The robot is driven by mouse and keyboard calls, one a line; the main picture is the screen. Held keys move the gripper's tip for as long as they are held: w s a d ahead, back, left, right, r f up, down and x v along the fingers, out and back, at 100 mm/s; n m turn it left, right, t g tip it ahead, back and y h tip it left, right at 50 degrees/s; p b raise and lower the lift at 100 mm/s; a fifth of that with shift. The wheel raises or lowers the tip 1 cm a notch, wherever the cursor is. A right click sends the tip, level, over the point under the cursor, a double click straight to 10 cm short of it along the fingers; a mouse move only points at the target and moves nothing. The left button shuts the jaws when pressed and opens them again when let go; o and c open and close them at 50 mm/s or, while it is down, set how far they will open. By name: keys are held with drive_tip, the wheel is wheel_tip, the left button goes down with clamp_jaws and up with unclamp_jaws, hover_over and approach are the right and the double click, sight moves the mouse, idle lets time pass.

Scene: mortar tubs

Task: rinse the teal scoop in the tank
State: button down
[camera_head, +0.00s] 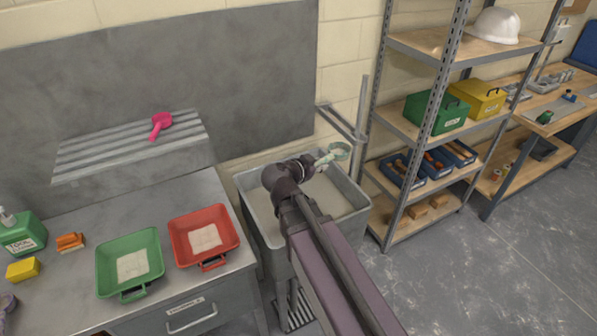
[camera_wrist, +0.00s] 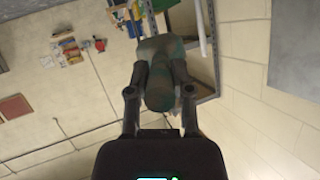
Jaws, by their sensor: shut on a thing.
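The grey tank (camera_head: 362,208) stands right of the counter, with a flat, pale grey-beige surface inside. My gripper (camera_head: 326,160) is over the tank's back part, shut on the teal scoop (camera_head: 340,151). The scoop's bowl shows a green rim and a pale inside, near the tank's back right edge. I cannot tell whether it touches what is in the tank. In the wrist view, the scoop (camera_wrist: 160,50) is between the two fingers (camera_wrist: 160,100), its surface dull green with grey-brown patches.
A green tub (camera_head: 155,262) and a red tub (camera_head: 231,238), each with pale mortar, stand on the counter (camera_head: 75,225). A pink scoop (camera_head: 160,124) lies on the slatted rack (camera_head: 85,160). A soap bottle (camera_head: 22,232), brush (camera_head: 70,242) and sponge (camera_head: 22,270) are at left. Shelving (camera_head: 412,135) stands close right.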

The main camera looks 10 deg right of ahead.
drive_tip(key=w+a+f+g+y+b, duration=0.2)
drive_tip(key=w+f+g+y+b, duration=0.3)
drive_tip(key=w+f, duration=1.1)
drive_tip(key=shift+a+f+n+y+b, duration=0.15)
drive_tip(key=shift+a+n+y+b, duration=0.2)
drive_tip(key=shift+y+b, duration=0.4)
drive_tip(key=shift+w+f+b, duration=0.1)
drive_tip(key=shift+f+b, duration=0.1)
drive_tip(key=shift+b, duration=0.15)
wheel_tip(320, 180, down, 29)
drive_tip(key=b, duration=2.8)
drive_tip(key=shift+r+b, duration=0.2)
drive_tip(key=shift+b, duration=0.1)
idle(0.7)
